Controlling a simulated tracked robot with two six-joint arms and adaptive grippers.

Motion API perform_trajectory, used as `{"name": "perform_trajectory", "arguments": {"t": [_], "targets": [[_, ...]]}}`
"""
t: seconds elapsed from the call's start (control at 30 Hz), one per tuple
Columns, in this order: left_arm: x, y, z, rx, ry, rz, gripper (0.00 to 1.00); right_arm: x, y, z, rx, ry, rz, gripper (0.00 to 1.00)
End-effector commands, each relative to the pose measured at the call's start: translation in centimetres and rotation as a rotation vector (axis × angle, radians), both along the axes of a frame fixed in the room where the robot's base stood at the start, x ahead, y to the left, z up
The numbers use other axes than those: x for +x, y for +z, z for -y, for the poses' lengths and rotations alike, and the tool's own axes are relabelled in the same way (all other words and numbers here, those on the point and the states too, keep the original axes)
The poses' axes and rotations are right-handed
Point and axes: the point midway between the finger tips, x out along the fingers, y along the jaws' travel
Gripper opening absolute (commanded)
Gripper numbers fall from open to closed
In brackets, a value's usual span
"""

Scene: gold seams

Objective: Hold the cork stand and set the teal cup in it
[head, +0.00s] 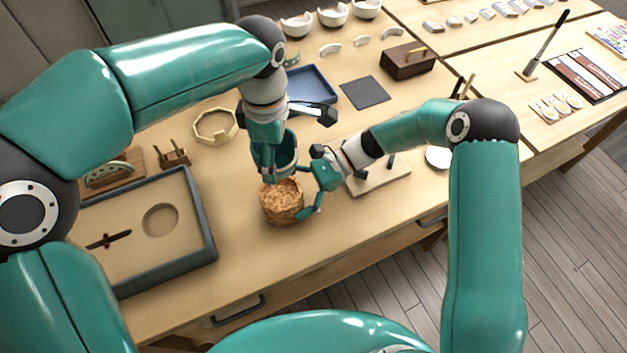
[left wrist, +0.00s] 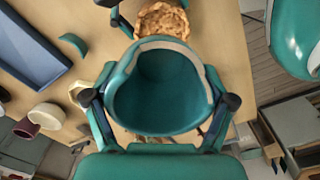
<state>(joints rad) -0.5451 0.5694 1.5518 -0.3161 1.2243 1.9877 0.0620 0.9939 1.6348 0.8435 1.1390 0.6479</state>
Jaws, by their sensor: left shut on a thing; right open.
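The teal cup (head: 289,150) is in my left gripper (head: 268,165), just above and behind the cork stand (head: 282,203). In the left wrist view the cup (left wrist: 160,88) fills the middle, with its open mouth facing the camera and a pale edge along part of its rim. The left fingers press on it from both sides. The round, speckled cork stand (left wrist: 162,20) shows beyond the cup's rim there. My right gripper (head: 309,187) is open at the stand's right side, its fingers close to it. Whether they touch it is unclear.
A grey-rimmed tray (head: 205,215) lies to the left of the stand. A pale octagonal ring (head: 215,126), a blue tray (head: 312,84) and a dark square mat (head: 364,92) lie behind. A light board (head: 385,180) is at the right. Bare table lies in front of the stand.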

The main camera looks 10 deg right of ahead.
Motion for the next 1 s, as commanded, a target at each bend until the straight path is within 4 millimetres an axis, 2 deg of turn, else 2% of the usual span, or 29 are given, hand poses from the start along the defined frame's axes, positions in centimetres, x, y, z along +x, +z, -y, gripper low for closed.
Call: {"name": "perform_trajectory", "arguments": {"t": [0.2,0.5,0.57,0.77,0.87,1.0], "targets": [[0.0,0.0,0.0,0.0,0.0,0.001,0.53,-0.5,-0.7,-1.5,0.0,0.001,-0.001,1.0],[0.0,0.0,0.0,0.0,0.0,0.001,0.53,-0.5,-0.7,-1.6,-0.001,-0.001,0.0,1.0],[0.0,0.0,0.0,0.0,0.0,0.001,0.53,-0.5,-0.7,-1.6,-0.001,-0.001,0.0,0.92],[0.0,0.0,0.0,0.0,0.0,0.001,0.53,-0.5,-0.7,-1.6,-0.001,-0.001,0.0,0.58],[0.0,-0.2,0.0,0.0,-0.004,-0.001,0.53,-0.5,-0.7,-1.6,-0.001,-0.001,0.0,0.57],[0.2,-2.1,-0.4,0.004,-0.032,-0.006,0.53,-0.5,-0.7,-1.6,-0.001,-0.001,0.0,0.57]]}}
